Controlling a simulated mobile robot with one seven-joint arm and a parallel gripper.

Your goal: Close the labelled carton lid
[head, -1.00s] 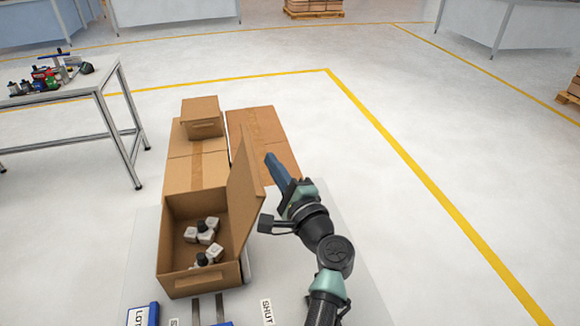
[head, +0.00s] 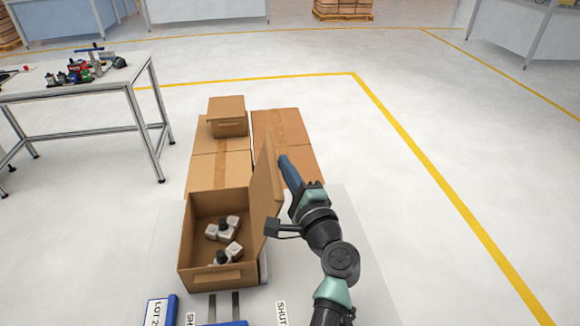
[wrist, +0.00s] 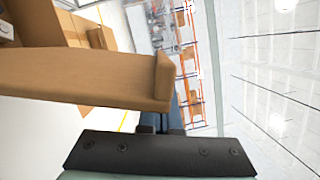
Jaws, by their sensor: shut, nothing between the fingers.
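An open brown carton (head: 187,245) stands on the light table in front of me, with several grey-white parts with dark caps (head: 224,230) inside. Its lid (head: 265,190) stands up along the carton's right side, tilted a little. No label shows on the lid's visible face. My gripper (head: 284,160) is shut and empty, just right of the lid, on its outer side. In the wrist view the lid (wrist: 85,78) spans the left and middle, close in front of the gripper; the fingertips are partly hidden behind it. I cannot tell whether they touch.
Closed cartons (head: 222,170) and a small box (head: 227,115) stand behind the open carton. A "SHUT" plate (head: 282,313) and a blue-edged "LOT" sign (head: 161,311) lie at the front. A workbench (head: 90,85) with tools is at left. Floor at right is clear.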

